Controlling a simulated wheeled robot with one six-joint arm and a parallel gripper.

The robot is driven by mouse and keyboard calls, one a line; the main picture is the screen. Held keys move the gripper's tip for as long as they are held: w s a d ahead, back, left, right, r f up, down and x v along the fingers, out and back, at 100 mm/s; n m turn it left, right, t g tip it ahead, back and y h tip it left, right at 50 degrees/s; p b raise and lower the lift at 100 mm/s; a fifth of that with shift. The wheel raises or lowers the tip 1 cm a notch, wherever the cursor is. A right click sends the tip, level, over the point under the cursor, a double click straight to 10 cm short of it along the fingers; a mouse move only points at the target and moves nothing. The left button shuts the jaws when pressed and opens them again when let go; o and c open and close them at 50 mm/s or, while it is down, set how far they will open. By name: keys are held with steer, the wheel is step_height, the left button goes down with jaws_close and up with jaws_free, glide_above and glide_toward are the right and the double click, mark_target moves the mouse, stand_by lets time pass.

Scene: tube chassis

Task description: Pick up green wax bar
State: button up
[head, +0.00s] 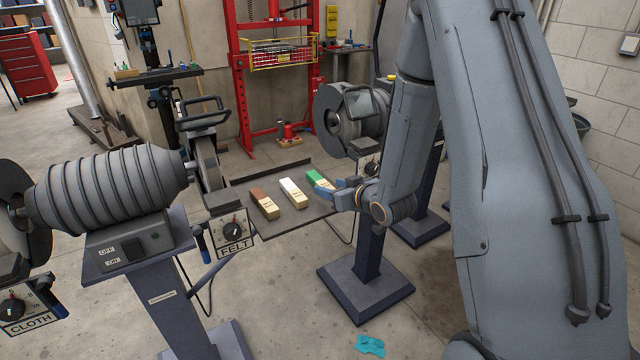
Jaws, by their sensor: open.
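The green wax bar (315,177) lies on a dark flat tray (273,220) between the grinding machines, in the head view. It is green at its far end and has a pale wrapper toward the near end. My gripper (325,192) reaches in from the right, with its blue fingers at the bar's near end. The gripper is open. The fingers hide part of the bar's near end, and I cannot tell whether they touch it.
A white bar (293,194) and a brown bar (264,204) lie left of the green one on the tray. A ribbed grinder motor (105,190) stands at left, another grinder (355,112) behind. A teal rag (369,346) lies on the floor.

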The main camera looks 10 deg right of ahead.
mark_target(323, 183)
steer(key=shift+p+x, duration=0.65)
steer(key=shift+x, duration=2.05)
steer(key=shift+r, duration=0.2)
steer(key=c, duration=1.1)
